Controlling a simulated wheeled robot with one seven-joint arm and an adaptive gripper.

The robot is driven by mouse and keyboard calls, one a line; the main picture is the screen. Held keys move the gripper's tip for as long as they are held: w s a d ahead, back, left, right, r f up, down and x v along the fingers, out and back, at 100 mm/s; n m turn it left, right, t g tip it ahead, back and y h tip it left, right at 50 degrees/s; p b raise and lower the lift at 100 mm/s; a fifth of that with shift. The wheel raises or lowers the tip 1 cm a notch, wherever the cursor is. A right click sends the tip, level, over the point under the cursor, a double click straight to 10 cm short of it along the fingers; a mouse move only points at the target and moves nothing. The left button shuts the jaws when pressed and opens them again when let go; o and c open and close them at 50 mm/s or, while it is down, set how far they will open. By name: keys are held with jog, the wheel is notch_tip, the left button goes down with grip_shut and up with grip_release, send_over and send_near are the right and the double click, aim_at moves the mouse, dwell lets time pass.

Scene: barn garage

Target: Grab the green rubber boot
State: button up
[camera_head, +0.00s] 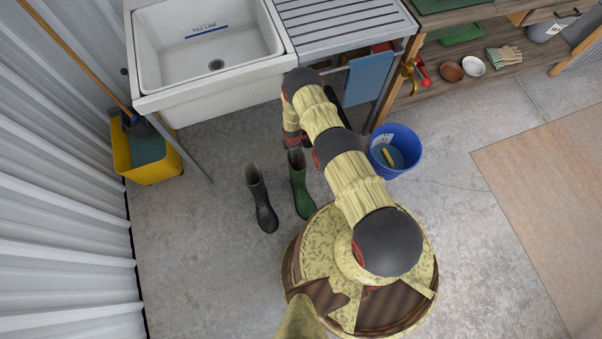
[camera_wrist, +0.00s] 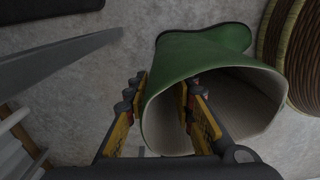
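The green rubber boot (camera_head: 302,192) stands upright on the concrete floor, its top partly hidden by my gripper (camera_head: 294,142). In the wrist view the green boot (camera_wrist: 205,55) shows its open top and pale lining facing the camera. My gripper (camera_wrist: 160,105) is open around one side of the boot's rim. One finger is outside the boot at the left and the other is inside the opening. A gap shows between the fingers, with the boot wall between them; firm contact cannot be made out.
A black boot (camera_head: 261,198) stands just left of the green one. A blue bucket (camera_head: 405,139) is to the right, a yellow bucket (camera_head: 156,169) to the left. A white sink (camera_head: 215,92) stands behind.

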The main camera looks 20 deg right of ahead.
jog(key=shift+f, duration=1.15)
jog(key=shift+c, duration=1.2)
jog(key=c, duration=0.4)
grip_shut()
jog(key=shift+w+r, duration=0.1)
jog(key=shift+w, duration=0.05)
